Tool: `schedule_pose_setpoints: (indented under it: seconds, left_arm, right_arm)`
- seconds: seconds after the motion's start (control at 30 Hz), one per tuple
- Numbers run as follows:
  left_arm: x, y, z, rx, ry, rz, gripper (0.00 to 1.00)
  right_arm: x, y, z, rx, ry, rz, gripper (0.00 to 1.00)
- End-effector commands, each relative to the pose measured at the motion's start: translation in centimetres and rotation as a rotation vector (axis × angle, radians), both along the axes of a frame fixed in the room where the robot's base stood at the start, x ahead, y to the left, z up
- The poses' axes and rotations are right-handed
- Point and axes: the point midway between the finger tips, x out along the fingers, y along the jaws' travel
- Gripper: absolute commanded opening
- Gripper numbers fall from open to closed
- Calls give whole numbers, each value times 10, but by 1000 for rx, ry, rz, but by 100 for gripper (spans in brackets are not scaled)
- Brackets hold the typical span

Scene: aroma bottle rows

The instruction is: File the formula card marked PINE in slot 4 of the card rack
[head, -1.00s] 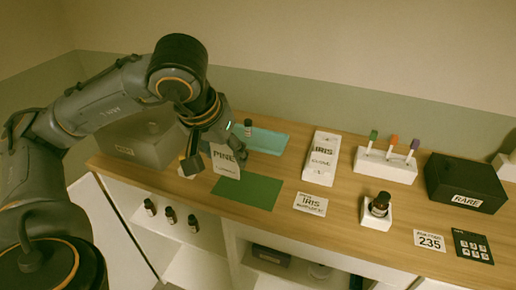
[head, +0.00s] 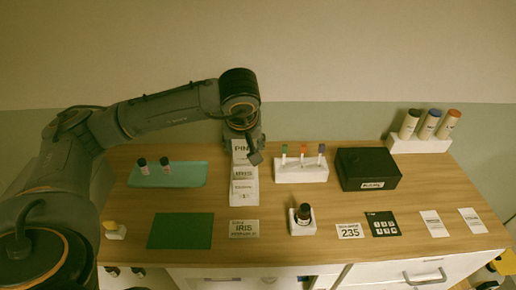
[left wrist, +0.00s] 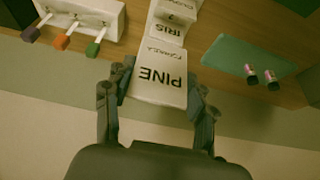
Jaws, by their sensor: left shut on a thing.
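The white PINE card (head: 241,147) is in my left gripper (head: 243,137), at the far end of the white card rack (head: 244,200). In the left wrist view the PINE card (left wrist: 158,78) lies between the two fingers of my left gripper (left wrist: 160,88), its lettering upside down. The rack also shows there (left wrist: 178,12), beyond the card, with an IRIS card in it. The fingers are shut on the card. I cannot tell whether the card's lower edge is in a slot or just above the rack. My right gripper is not in view.
A teal tray (head: 195,180) with two small bottles is left of the rack. A white holder (head: 301,174) with coloured-top sticks stands close on its right, then a black box (head: 369,183). A green mat (head: 180,231) and an IRIS label (head: 244,229) lie in front.

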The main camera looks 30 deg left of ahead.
Motion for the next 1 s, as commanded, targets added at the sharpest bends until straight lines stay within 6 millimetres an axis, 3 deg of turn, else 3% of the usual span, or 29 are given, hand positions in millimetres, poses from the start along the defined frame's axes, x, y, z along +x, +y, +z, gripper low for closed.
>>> schedule_pose_setpoints:
  seconds: [0.37,0.4,0.5,0.87,1.0]
  left_arm:
    - [73,50,-45,1,1,7,42]
    - [77,52,-58,0,2,5,42]
    - [90,60,-75,0,1,4,42]
    - [108,73,-98,2,0,2,42]
    - [109,74,-122,1,3,1,42]
  right_arm:
    - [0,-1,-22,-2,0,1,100]
    - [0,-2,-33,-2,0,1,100]
    - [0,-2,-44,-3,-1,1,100]
    - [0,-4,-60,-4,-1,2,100]
    - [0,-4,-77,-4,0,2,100]
